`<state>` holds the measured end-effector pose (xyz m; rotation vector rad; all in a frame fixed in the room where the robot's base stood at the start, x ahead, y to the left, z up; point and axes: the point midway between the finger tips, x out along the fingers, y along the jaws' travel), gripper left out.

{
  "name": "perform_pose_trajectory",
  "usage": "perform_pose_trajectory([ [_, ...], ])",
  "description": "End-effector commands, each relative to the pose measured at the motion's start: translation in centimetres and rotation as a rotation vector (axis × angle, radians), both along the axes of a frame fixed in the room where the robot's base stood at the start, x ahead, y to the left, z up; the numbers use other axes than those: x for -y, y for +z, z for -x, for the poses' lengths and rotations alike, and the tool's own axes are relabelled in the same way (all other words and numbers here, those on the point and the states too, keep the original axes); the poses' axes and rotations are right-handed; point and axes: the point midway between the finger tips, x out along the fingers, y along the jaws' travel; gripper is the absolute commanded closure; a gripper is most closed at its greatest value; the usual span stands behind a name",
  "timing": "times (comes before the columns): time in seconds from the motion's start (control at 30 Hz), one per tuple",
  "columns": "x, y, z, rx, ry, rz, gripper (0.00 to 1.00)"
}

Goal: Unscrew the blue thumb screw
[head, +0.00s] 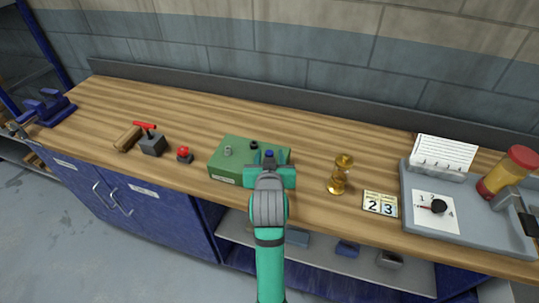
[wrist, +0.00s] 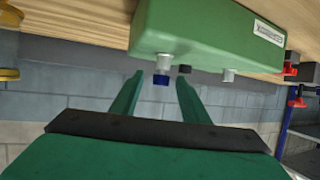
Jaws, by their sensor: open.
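A green box (head: 218,165) with a pale label sits on the wooden bench. Three screws stand on its top: a blue thumb screw (head: 269,153), a black one (head: 254,145) and a grey one (head: 228,150). In the wrist view the blue thumb screw (wrist: 161,80) hangs in the picture from the green box (wrist: 190,30), on a pale collar. My gripper (head: 268,163) is open and empty, over the right part of the box. In the wrist view its fingers (wrist: 158,82) show on either side of the blue screw, apart from it. My gripper partly hides the box in the head view.
A red button (head: 184,155) and a red-handled grey block (head: 151,146) stand left of the box. The bench behind the box is clear.

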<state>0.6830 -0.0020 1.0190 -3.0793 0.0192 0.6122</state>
Motion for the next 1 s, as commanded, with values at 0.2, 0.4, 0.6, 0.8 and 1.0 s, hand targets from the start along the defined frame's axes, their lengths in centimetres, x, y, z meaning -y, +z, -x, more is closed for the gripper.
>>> perform_pose_trajectory([
  [0.2,-0.1,-0.7,-1.7,0.000,0.002,0.000,0.58],
  [0.4,-0.1,-0.7,-1.7,0.000,0.001,0.000,0.58],
  [0.6,0.0,-0.7,-1.7,0.000,0.000,0.000,1.00],
  [0.8,0.1,-0.7,-1.7,0.000,-0.001,0.000,1.00],
  [1.0,0.2,-0.5,-1.7,0.001,-0.003,0.000,1.00],
])
